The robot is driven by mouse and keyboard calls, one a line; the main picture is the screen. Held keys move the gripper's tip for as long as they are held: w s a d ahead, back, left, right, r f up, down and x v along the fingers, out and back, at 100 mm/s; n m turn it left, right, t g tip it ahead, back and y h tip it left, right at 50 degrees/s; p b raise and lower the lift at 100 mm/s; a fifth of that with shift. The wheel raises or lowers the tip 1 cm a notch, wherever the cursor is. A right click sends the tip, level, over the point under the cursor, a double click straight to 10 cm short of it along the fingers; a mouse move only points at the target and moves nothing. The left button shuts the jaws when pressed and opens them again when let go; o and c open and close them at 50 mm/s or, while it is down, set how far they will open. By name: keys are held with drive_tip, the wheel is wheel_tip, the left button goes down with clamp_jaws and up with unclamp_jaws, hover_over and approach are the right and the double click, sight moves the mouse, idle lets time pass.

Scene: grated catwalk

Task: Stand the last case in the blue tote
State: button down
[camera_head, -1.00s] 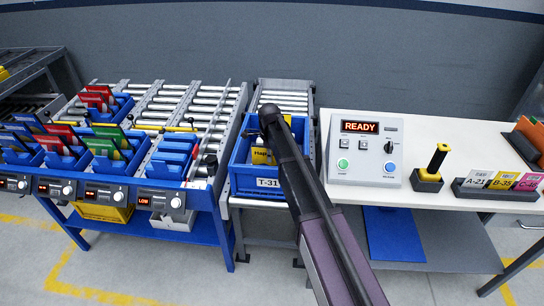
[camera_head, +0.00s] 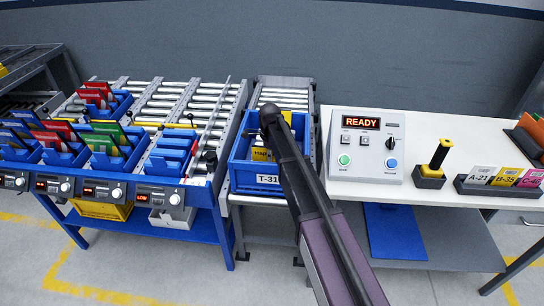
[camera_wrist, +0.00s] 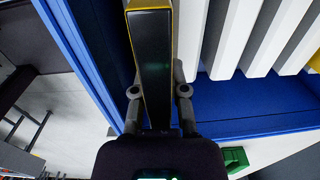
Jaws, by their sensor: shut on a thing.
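The blue tote (camera_head: 236,172), labelled T-31, stands on the short roller conveyor in the head view. My arm reaches over it from the front and hides its right part. A yellow lettered case face (camera_head: 261,154) shows inside the tote beside my arm. In the wrist view my gripper (camera_wrist: 158,92) is shut on a dark, yellow-edged case (camera_wrist: 155,60), one finger on each side. The tote's blue wall (camera_wrist: 250,122) shows below and to the right of the case.
Several pale slabs (camera_wrist: 232,35) stand side by side right of the held case. A control box reading READY (camera_head: 366,147) stands on the white bench to the right. A flow rack with blue bins (camera_head: 168,155) stands left. A green block (camera_wrist: 236,158) lies outside the blue wall.

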drive_tip(key=c, duration=0.6)
unclamp_jaws()
drive_tip(key=o, duration=0.4)
drive_tip(key=shift+o, duration=0.2)
drive_tip(key=shift+r, duration=0.15)
drive_tip(key=shift+r+p, duration=3.9)
drive_tip(key=shift+p, duration=0.1)
drive_tip(key=shift+d, duration=0.1)
